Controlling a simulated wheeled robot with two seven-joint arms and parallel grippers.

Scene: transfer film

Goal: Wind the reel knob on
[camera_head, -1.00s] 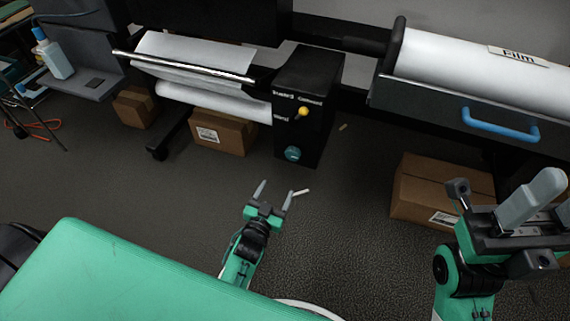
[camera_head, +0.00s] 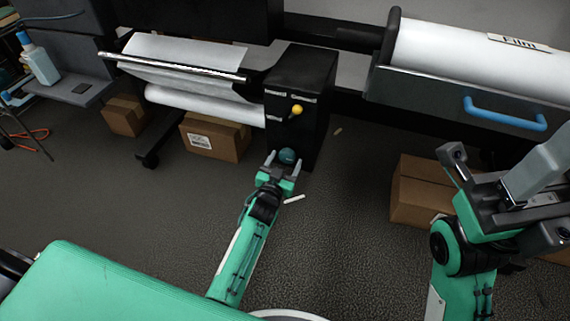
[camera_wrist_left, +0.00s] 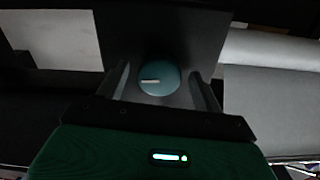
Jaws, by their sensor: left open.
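The reel knob (camera_head: 287,156) is a round teal knob low on the front of the black control box (camera_head: 300,85). In the left wrist view the knob (camera_wrist_left: 159,76) shows a pale bar mark lying about level. My left gripper (camera_head: 284,164) is open, with its fingers pointing at the knob, one on each side of it in the picture. In the left wrist view the fingers (camera_wrist_left: 163,85) stand apart from the knob's edges, with gaps on both sides.
A yellow-tipped lever (camera_head: 296,110) sits above the knob on the box. White film (camera_head: 190,75) runs at the left, and a film roll (camera_head: 470,50) lies in a tray with a blue handle (camera_head: 505,113). Cardboard boxes (camera_head: 215,136) stand on the floor below. A small white stick (camera_head: 294,199) lies near my left gripper.

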